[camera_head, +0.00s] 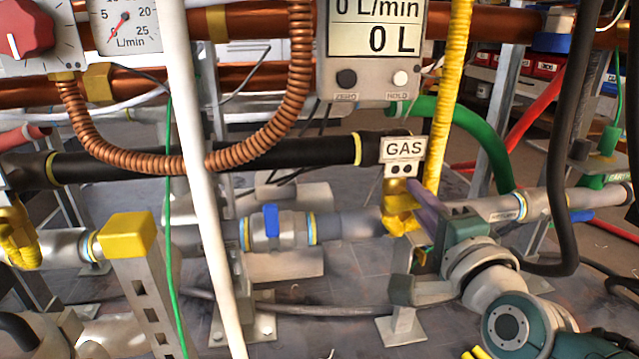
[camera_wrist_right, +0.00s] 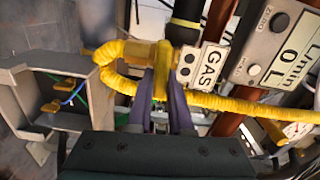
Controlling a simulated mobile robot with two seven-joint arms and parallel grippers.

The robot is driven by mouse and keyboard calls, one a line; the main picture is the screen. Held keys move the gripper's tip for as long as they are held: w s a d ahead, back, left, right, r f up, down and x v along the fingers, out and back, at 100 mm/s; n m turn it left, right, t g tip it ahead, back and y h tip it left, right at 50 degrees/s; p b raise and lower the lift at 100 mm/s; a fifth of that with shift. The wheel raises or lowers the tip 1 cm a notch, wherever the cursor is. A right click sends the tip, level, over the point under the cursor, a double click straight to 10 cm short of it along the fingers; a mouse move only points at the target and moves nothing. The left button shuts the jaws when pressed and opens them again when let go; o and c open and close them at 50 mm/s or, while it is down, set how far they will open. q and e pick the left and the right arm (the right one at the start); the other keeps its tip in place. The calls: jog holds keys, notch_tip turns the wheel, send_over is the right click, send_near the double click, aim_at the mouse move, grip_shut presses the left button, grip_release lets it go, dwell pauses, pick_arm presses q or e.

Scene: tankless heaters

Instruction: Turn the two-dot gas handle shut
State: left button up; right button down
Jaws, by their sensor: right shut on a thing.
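The white GAS tag with two black dots (camera_head: 403,150) hangs over a yellow valve fitting (camera_head: 396,194) right of centre in the head view; the tag also shows in the right wrist view (camera_wrist_right: 207,68). My right gripper (camera_head: 414,196) comes in from the lower right, its purple fingers at the valve just under the tag. In the right wrist view the fingers (camera_wrist_right: 162,88) close around a narrow yellow-green piece, the gas handle (camera_wrist_right: 161,80). The fingers hide much of the handle, so its exact angle is hard to tell. My left gripper is not in view.
A yellow corrugated hose (camera_head: 446,100) rises beside the tag. A flow meter (camera_head: 374,45) hangs above. A blue-handled valve (camera_head: 271,222) sits on the grey pipe to the left. A white pipe (camera_head: 195,150) and copper hose (camera_head: 190,168) cross in front. A black hose (camera_head: 568,150) hangs at right.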

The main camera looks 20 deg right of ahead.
jog(key=shift+m, duration=0.4)
jog(key=c, duration=0.8)
grip_release()
jog(key=shift+s, duration=0.1)
jog(key=p+v, duration=0.4)
jog(key=v, duration=0.5)
jog(key=shift+s+a, duration=0.1)
jog(key=shift+s, duration=0.25)
